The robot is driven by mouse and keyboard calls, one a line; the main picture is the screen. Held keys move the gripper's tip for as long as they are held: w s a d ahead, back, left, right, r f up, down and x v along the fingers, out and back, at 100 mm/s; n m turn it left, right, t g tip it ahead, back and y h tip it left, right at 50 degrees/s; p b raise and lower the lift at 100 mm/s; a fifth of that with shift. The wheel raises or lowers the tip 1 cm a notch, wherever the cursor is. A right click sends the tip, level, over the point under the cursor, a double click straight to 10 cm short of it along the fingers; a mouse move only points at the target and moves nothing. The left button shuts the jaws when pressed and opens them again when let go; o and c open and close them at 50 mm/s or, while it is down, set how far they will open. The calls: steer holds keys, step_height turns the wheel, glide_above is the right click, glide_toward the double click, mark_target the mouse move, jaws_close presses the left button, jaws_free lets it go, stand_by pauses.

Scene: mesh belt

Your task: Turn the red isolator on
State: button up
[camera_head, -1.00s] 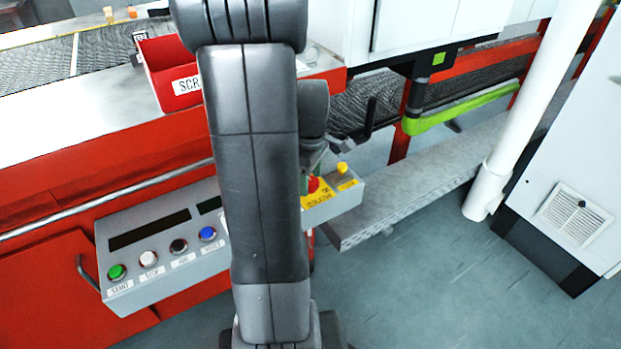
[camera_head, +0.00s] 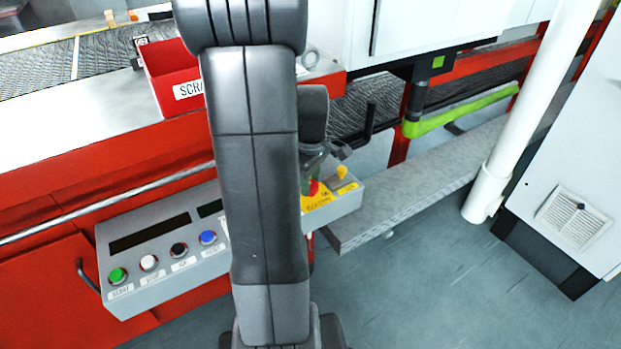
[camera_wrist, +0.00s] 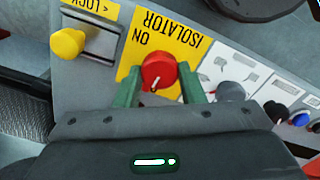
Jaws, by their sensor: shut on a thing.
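The red isolator (camera_wrist: 158,70) is a round red knob on a yellow plate (camera_wrist: 180,42) marked ISOLATOR and ON. A short white line on the knob lies on its side nearest my gripper, away from the word ON. My gripper (camera_wrist: 161,91) has its green fingers on both sides of the knob and is shut on it. In the head view the isolator (camera_head: 313,188) shows in part beside my arm, with my gripper (camera_head: 312,180) over it.
A yellow knob (camera_wrist: 68,42) by a LOCK label is beside the isolator. The grey control box (camera_head: 145,300) also bears green, white, black and blue buttons. A red scrap bin (camera_head: 170,75) stands above. A green-sleeved bar (camera_head: 460,110) and white pole (camera_head: 525,110) are to the right.

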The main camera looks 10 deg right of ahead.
mark_target(311, 184)
steer(key=m+p, duration=0.1)
steer(key=m, duration=0.3)
steer(key=shift+r+p, duration=0.15)
steer(key=shift+p, duration=0.2)
steer(key=m+p, duration=0.1)
steer(key=m, duration=0.3)
steer(key=shift+m, duration=0.4)
steer(key=m+p, duration=0.1)
steer(key=m, duration=0.3)
steer(key=shift+d, duration=0.1)
steer(key=shift+m+p, duration=0.4)
steer(key=shift+m, duration=1.4)
steer(key=o, duration=1)
step_height(311, 184, up, 14)
steer(key=p, duration=0.2)
steer(key=shift+f+p, duration=0.2)
steer(key=shift+p, duration=0.1)
